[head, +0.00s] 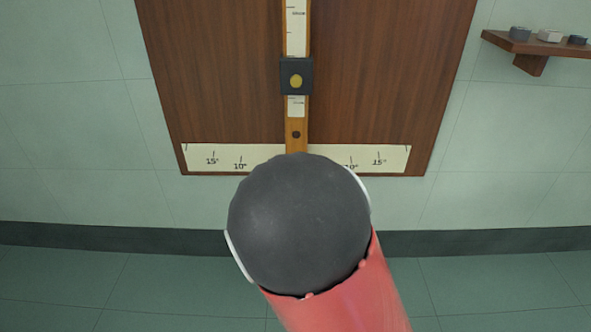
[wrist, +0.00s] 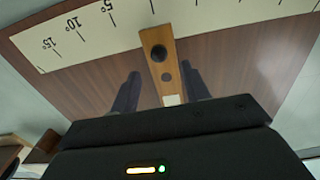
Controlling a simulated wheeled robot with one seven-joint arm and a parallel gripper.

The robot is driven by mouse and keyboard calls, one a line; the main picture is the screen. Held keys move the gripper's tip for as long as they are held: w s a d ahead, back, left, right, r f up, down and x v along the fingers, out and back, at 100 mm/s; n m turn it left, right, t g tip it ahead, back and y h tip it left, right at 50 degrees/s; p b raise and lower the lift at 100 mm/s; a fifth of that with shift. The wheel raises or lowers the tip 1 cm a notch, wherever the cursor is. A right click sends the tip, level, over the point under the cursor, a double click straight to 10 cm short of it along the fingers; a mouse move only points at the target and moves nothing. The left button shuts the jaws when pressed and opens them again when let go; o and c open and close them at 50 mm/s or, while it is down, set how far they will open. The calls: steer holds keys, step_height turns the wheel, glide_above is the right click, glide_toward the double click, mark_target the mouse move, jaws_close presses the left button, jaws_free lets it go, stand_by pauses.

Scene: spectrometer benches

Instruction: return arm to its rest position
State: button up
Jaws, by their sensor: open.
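The fingers point toward a brown wooden board, on either side of a lighter wooden bar (wrist: 158,55). I cannot tell how far the fingertips are from the bar. In the head view my red and dark grey arm fills the lower middle and hides the gripper and the bar's lower end.
The wooden board (head: 215,70) is on a tiled wall. The bar (head: 296,130) carries a dark slider (head: 296,77) with a yellowish knob. An angle scale strip (head: 215,157) runs along the board's bottom. A small shelf (head: 535,47) at upper right holds small blocks.

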steer(key=shift+s, duration=1.15)
steer(key=s+d+r+g+p, duration=0.2)
steer(key=s+d+r+g, duration=0.2)
steer(key=s, duration=0.4)
steer(key=s+d+r+g+p, duration=0.2)
steer(key=s+d+r+g, duration=0.1)
steer(key=s, duration=0.6)
steer(key=s+d+r+g+p, duration=0.2)
steer(key=s+d+r+g, duration=0.2)
steer(key=s+d, duration=0.3)
steer(key=shift+s+r+g+y, duration=0.35)
steer(key=shift+s+g, duration=0.35)
steer(key=shift+s, duration=0.35)
